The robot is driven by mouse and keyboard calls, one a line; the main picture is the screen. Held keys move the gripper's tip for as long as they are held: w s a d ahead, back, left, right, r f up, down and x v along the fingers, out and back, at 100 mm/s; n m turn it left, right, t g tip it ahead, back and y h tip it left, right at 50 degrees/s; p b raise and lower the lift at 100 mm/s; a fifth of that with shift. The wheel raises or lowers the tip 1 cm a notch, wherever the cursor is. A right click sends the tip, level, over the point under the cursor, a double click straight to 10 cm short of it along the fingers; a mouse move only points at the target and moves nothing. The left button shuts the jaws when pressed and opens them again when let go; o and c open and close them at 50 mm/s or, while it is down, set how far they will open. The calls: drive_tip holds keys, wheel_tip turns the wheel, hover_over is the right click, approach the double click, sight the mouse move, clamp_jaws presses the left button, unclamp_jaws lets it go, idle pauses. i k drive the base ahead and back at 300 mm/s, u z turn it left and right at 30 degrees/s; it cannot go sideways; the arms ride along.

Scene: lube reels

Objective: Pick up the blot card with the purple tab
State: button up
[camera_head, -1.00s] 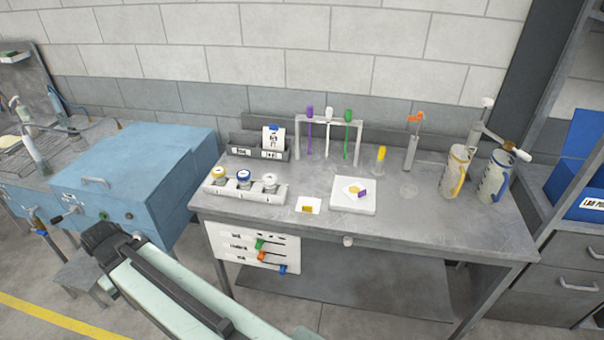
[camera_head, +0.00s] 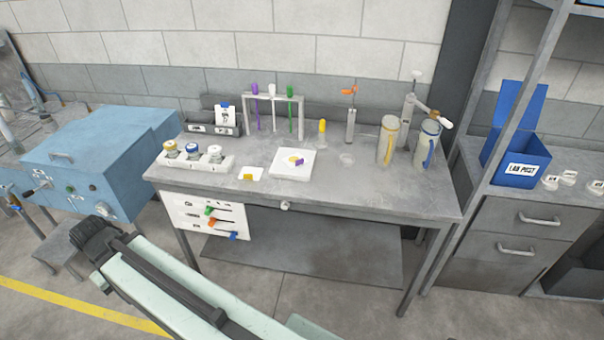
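The blot card with the purple tab (camera_head: 299,162) lies on a white square plate (camera_head: 280,173) near the middle of the grey workbench. A card with a blue tab (camera_head: 226,115) stands upright in a dark holder (camera_head: 206,130) at the back left. My arm crosses the lower left of the picture, well apart from the cards. I see no gripper fingers.
Reels in a white rack (camera_head: 197,160) sit at the bench's left. A stand with coloured rods (camera_head: 275,98) is behind the plate. Two jugs (camera_head: 389,142) stand at the right. A blue box (camera_head: 517,162) is on the right cabinet. The bench front (camera_head: 350,195) is clear.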

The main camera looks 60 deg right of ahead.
sight(295, 158)
drive_tip(key=u, duration=5.65)
drive_tip(key=k, duration=0.85)
drive_tip(key=z, duration=5.75)
